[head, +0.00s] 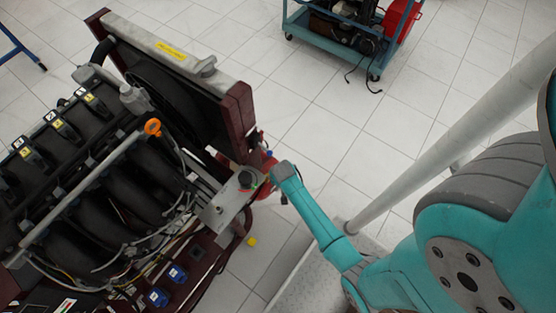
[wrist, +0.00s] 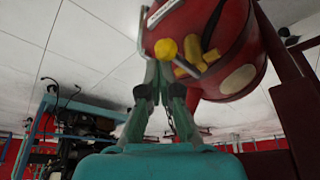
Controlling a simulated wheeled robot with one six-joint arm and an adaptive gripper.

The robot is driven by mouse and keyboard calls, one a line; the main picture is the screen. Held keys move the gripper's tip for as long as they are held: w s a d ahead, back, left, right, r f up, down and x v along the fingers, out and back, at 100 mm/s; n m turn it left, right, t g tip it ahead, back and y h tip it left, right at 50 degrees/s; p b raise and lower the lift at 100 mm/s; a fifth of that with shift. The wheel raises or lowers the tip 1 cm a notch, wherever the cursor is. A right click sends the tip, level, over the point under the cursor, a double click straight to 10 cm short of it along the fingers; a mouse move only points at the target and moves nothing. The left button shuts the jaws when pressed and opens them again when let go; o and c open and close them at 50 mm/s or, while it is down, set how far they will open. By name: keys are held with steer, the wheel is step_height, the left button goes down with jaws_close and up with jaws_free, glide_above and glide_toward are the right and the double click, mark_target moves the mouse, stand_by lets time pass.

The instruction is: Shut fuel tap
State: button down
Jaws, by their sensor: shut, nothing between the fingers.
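In the wrist view a round red tank (wrist: 235,75) fills the upper right. On its near face is a yellow round knob (wrist: 166,49), with yellow tap-like parts (wrist: 208,57) and a thin grey rod beside it. I take these to be the fuel tap; its lever position is not clear. My gripper (wrist: 157,72) is shut and empty, its fingertips just below the yellow knob. I cannot tell whether they touch it. In the head view my arm reaches the corner of the engine trainer (head: 110,190), beside a red part (head: 262,162); the fingers cannot be made out there.
A maroon-framed radiator (head: 185,62) stands on the trainer. A grey plate with a black cap (head: 246,180) lies close left of my arm. A blue cart (head: 330,45) with an engine stands at the back. Tiled floor is clear between them.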

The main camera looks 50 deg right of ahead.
steer(key=shift+s+a, duration=0.15)
steer(key=shift+s, duration=0.05)
steer(key=v, duration=1.2)
steer(key=shift+w, duration=0.15)
steer(key=s+a+r+n+t, duration=0.4)
steer(key=s+a+r+t, duration=0.25)
steer(key=s+a, duration=0.45)
steer(key=s+a+r+n+t+y, duration=0.1)
steer(key=s+r, duration=0.4)
steer(key=r, duration=0.6)
steer(key=s+a+r+n+t+y, duration=0.1)
steer(key=s+a+r+n+t, duration=0.1)
steer(key=r, duration=0.9)
steer(key=s+n+t, duration=0.1)
steer(key=s+t, duration=0.1)
steer(key=s, duration=0.1)
steer(key=shift+a+y, duration=0.25)
steer(key=shift+y, duration=0.05)
steer(key=shift+a, duration=0.1)
